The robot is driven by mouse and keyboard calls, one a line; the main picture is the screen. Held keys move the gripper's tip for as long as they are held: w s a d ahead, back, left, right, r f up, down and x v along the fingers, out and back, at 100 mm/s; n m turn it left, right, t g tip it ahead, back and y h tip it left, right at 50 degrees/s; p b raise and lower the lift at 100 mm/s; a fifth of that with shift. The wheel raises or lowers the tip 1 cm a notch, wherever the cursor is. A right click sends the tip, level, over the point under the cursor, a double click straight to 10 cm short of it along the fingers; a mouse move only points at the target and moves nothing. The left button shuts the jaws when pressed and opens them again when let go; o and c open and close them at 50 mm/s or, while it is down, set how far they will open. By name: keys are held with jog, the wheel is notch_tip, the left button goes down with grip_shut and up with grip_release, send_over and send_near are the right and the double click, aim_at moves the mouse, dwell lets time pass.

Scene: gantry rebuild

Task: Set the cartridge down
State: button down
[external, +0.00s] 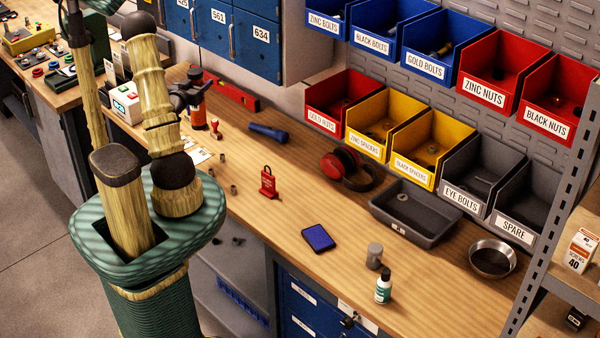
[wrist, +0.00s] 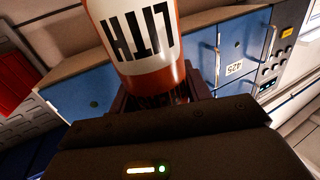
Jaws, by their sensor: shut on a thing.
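The cartridge is an orange-red cylinder with a white label reading "LITH", upside down in the wrist view (wrist: 140,40). My gripper (wrist: 160,98) is shut around its lower part there, with dark fingers on both sides. In the external view my gripper (external: 188,97) shows at the end of my arm, over the left part of the wooden bench (external: 270,213). The cartridge (external: 198,117) shows there as a small orange piece beside the dark fingers. I cannot tell whether its end touches the bench. The fingers hide part of it.
A red level (external: 235,93), a blue torch (external: 268,133), small metal parts (external: 234,189) and a red lockout tag (external: 268,184) lie near. Earmuffs (external: 345,168), a grey tray (external: 412,212) and a blue device (external: 318,238) are further right. Blue cabinets (external: 255,40) stand behind.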

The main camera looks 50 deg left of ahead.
jog(key=w+d+f+m+h, duration=0.2)
jog(key=w+d+m+h, duration=0.15)
jog(key=d, duration=0.45)
jog(key=w+d+f+m+h, duration=0.2)
jog(key=w+d+h, duration=0.1)
jog(key=d+h, duration=0.3)
jog(key=w+d+f+m+h, duration=0.1)
jog(key=w+d+m+h, duration=0.25)
jog(key=d, duration=0.55)
jog(key=s+d+m+g+h+p, duration=0.1)
jog(key=s+d+m+g+h, duration=0.2)
jog(key=d, duration=0.6)
jog(key=s+d+m+g+h+p, duration=0.1)
jog(key=s+d+m+g+h, duration=0.2)
jog(key=d+h, duration=0.3)
jog(key=d+r+m+g, duration=0.1)
jog(key=d, duration=0.2)
jog(key=shift+d, duration=0.4)
jog(key=shift+s+f, duration=0.1)
jog(key=shift+f, duration=0.05)
jog(key=shift+f+p, duration=0.65)
jog(key=shift+f, duration=2.15)
